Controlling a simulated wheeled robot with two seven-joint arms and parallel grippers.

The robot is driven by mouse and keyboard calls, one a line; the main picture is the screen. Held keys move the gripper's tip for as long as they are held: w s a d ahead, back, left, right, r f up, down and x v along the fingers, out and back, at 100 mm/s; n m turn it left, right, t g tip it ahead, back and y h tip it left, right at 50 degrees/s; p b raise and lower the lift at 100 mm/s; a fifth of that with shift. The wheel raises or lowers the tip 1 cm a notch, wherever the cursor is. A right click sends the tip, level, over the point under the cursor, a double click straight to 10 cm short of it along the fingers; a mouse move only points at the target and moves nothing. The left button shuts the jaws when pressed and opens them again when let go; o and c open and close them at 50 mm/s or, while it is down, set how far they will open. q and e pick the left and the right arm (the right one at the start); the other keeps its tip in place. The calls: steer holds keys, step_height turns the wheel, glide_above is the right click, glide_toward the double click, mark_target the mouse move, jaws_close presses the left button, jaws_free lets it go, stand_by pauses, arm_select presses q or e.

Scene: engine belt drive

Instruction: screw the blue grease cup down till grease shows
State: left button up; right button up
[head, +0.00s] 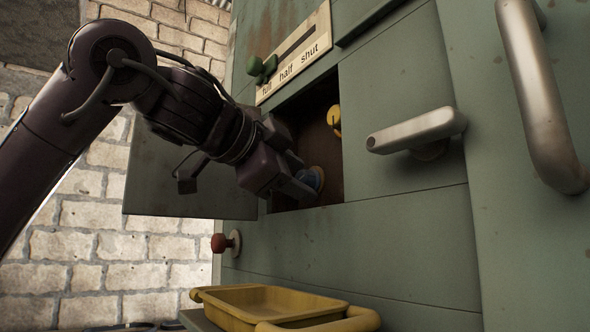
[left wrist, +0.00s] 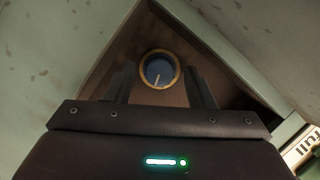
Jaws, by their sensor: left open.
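The blue grease cup (head: 317,178) sits inside a dark recess (head: 318,120) in the green cabinet. It also shows in the left wrist view (left wrist: 158,70) as a round blue face with a yellow-brown rim and a pale line from near its middle to the lower edge. My left gripper (head: 303,186) reaches into the recess at the cup, its fingers partly hiding it in the head view. In the left wrist view the two fingers (left wrist: 160,88) are apart, with the cup between and beyond their tips. I cannot tell whether they touch it. No grease is visible.
A yellow knob (head: 334,120) sits on the recess wall above the cup. A green lever knob (head: 262,67) is by a plate (head: 300,58) reading full, half, shut. A grey handle (head: 415,130), a red knob (head: 222,243) and a yellow tray (head: 268,290) surround the recess.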

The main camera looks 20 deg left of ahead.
arm_select(q)
steer(key=shift+s, duration=0.2)
steer(key=shift+w, duration=0.1)
steer(key=c, duration=1)
steer(key=shift+o, duration=0.2)
steer(key=m+t+h+b, duration=0.1)
steer(key=m, duration=0.6)
steer(key=f+m+t+h+b, duration=0.1)
steer(key=m+h+b, duration=0.1)
steer(key=m, duration=0.6)
steer(key=m+t+h+b, duration=0.2)
steer(key=m, duration=0.5)
steer(key=shift+w+a+f+m, duration=0.15)
steer(key=shift+f+m, duration=0.15)
steer(key=shift+m, duration=0.1)
